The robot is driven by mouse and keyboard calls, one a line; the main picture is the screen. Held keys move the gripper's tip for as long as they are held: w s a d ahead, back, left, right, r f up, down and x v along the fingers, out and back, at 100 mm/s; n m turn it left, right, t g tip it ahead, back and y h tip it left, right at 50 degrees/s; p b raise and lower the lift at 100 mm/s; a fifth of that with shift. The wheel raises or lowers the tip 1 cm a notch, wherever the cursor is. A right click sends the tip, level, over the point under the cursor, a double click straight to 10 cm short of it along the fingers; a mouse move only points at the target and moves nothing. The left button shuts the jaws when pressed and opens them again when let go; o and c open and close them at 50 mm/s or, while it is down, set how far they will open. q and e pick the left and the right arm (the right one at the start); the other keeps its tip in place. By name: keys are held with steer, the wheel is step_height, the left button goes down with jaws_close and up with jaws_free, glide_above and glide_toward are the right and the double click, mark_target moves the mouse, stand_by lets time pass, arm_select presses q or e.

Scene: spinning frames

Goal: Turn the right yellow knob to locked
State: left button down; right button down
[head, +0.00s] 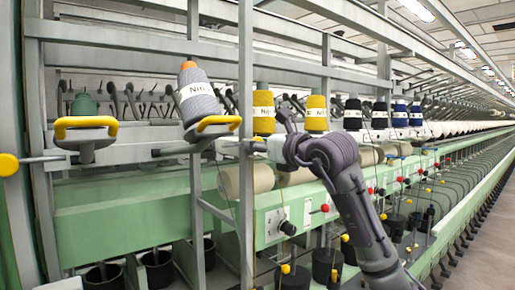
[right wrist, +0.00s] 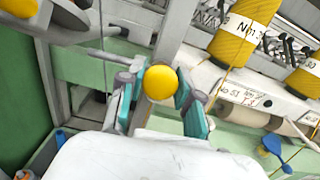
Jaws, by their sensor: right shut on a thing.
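The right yellow knob (right wrist: 160,83) sits between the two teal-padded fingers of my right gripper (right wrist: 158,100) in the right wrist view. The gripper is shut on it. In the head view the same knob (head: 258,140) is a small yellow spot at the end of the rod from the right spool holder, with my right gripper (head: 266,146) reaching it from the right. The left yellow knob (head: 8,165) is at the far left, untouched. The right holder with its yellow handle (head: 219,122) is tilted and carries a grey spool (head: 198,97). My left gripper is not in view.
The left holder with a yellow handle (head: 86,122) bears a green cone but no yarn. An upright metal post (head: 246,80) stands close to my right gripper. Yellow spools (head: 316,113) stand behind it. A green rail (head: 130,228) runs below, with black pots (head: 158,272) under it.

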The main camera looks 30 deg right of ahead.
steer(key=shift+f+m, duration=0.1)
steer(key=shift+m, duration=0.2)
steer(key=c, duration=0.8)
jaws_free()
steer(key=shift+o, duration=0.2)
steer(key=s, duration=1.2)
steer(key=shift+d, duration=0.45)
